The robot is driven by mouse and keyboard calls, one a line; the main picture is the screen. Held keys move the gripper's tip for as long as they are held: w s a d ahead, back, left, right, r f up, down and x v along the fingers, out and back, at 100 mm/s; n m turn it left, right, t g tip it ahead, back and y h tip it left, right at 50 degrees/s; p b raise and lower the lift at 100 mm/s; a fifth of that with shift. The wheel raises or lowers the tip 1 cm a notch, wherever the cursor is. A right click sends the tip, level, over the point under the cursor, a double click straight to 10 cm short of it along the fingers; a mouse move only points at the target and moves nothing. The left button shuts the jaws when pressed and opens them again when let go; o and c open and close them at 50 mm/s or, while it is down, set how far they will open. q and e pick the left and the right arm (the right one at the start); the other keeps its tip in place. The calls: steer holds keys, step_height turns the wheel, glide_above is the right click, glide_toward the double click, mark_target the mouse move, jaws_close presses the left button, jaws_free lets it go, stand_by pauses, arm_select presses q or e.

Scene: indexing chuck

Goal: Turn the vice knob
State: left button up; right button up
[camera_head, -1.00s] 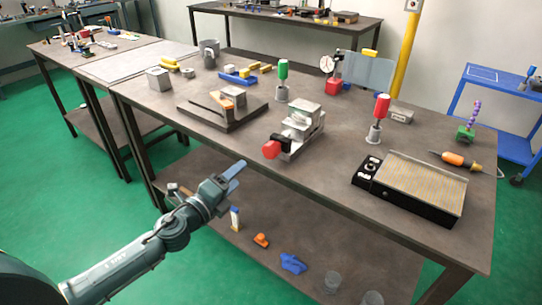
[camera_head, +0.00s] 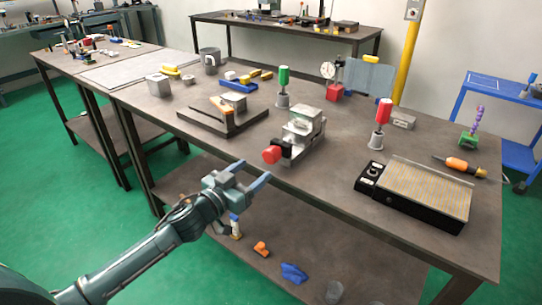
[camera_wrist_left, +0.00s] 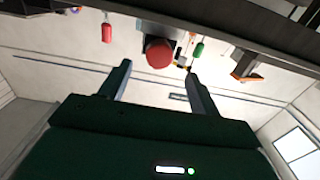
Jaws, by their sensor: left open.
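The vice (camera_head: 304,132) is a grey metal block on the near part of the table. Its red knob (camera_head: 271,155) faces the table's front edge on a black collar. My left gripper (camera_head: 254,174) is open and empty, just in front of the table edge, to the lower left of the knob and apart from it. In the left wrist view, the red knob (camera_wrist_left: 159,54) shows beyond the two fingers, a little above the gap between their tips (camera_wrist_left: 155,78). That view looks upside down. My right gripper is not in view.
A black box with a patterned top (camera_head: 417,191) lies at the right on the table. Green-handled (camera_head: 283,88) and red-handled (camera_head: 380,122) tools stand near the vice. A dark fixture plate (camera_head: 215,122) lies left of it. A lower shelf (camera_head: 300,232) holds small objects.

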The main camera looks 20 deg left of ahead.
mark_target(268, 159)
arm_select(q)
steer(key=x, duration=0.8)
steer(key=shift+w+d+f, duration=0.1)
steer(key=shift+w+d, duration=0.05)
steer(key=shift+w, duration=0.15)
steer(key=shift+c, duration=0.5)
steer(key=c, duration=0.9)
steer(key=shift+m, duration=0.3)
